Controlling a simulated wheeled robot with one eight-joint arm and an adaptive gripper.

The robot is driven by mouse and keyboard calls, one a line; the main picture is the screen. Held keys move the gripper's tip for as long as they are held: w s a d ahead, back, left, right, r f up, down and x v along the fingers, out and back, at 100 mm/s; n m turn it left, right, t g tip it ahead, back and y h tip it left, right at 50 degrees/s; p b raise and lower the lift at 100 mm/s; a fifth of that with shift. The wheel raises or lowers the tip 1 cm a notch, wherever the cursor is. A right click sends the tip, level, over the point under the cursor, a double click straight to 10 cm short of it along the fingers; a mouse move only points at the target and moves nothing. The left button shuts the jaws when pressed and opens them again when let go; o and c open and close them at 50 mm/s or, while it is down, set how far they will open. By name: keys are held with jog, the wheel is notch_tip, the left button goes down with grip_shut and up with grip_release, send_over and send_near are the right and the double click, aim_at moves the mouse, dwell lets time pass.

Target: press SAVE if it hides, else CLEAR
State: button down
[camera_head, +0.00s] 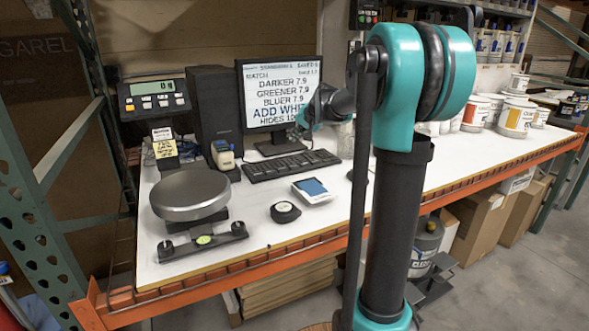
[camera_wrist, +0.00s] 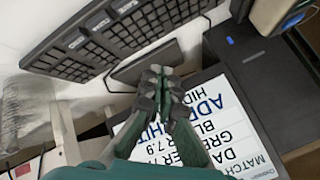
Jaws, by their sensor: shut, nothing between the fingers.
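The monitor (camera_head: 279,92) stands at the back of the white bench. Its screen reads MATCH, DARKER 7.9, GREENER 7.9, BLUER 7.9, and a blue line starting ADD WHI. The last line starts HIDES 10; its end is covered by my arm. In the wrist view the screen (camera_wrist: 230,125) appears upside down, partly behind my fingers. The black keyboard (camera_head: 291,165) lies before the monitor and shows in the wrist view (camera_wrist: 110,38). My gripper (camera_wrist: 160,82) is shut and empty, near the monitor's lower edge and apart from the keyboard.
A scale display (camera_head: 154,95) and a round balance pan (camera_head: 190,192) stand at the left. Paint tubs (camera_head: 516,117) stand at the right. A small control box (camera_head: 368,14) hangs above.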

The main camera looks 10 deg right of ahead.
aim_at(295, 167)
jog(key=shift+f, duration=0.15)
jog(key=shift+f, duration=4.25)
jog(key=shift+f, duration=0.2)
jog(key=shift+f, duration=0.2)
jog(key=shift+f, duration=0.35)
jog(key=shift+r, duration=0.75)
jog(key=shift+r, duration=0.1)
jog(key=shift+r, duration=2.4)
